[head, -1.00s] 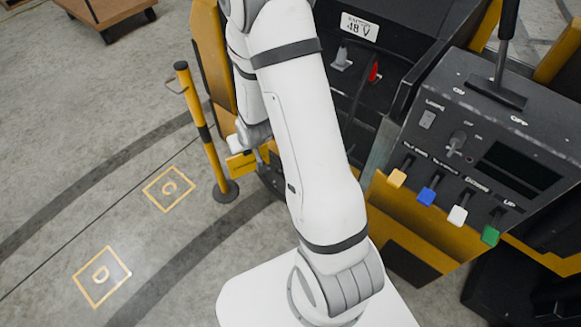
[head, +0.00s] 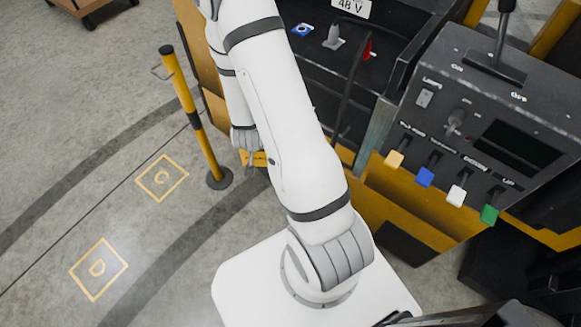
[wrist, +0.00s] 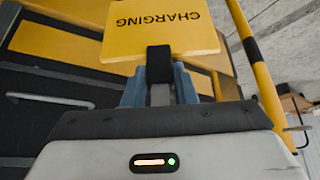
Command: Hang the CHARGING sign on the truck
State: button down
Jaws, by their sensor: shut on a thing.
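The yellow CHARGING sign (wrist: 160,28) is in my gripper, its black lettering upside down in the wrist view. My gripper (wrist: 160,78) is shut on a dark piece at the sign's edge. In the head view a small yellow part of the sign (head: 257,159) shows by my gripper (head: 250,156), left of my arm; my arm hides much of that area. The truck (head: 410,210), yellow and black, fills the right of the head view. Its yellow and dark side (wrist: 50,42) lies behind the sign in the wrist view. I cannot tell whether the sign touches it.
A yellow-and-black post (head: 193,105) with a small wire hook stands close left of my gripper. The truck's control panel (head: 485,125) has several coloured levers. A wooden dolly (head: 90,8) is at the far left. The floor with squares C and D is clear.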

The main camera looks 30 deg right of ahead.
jog(key=s+d+f+m+g+h+b, duration=0.1)
jog(key=s+d+f+m+g+h, duration=0.15)
jog(key=s+d+f+m, duration=0.4)
jog(key=w+d+b, duration=0.1)
jog(key=d+b, duration=0.1)
jog(key=d, duration=0.5)
jog(key=w+d+f+b, duration=0.1)
jog(key=w+d+b, duration=0.1)
jog(key=d, duration=0.5)
jog(key=shift+w+d+f+m+b, duration=0.3)
jog(key=shift+d+m+b, duration=0.1)
jog(key=shift+b, duration=0.25)
dwell(0.6)
jog(key=c, duration=1.1)
grip_release()
jog(key=shift+s, duration=0.1)
jog(key=shift+r, duration=0.1)
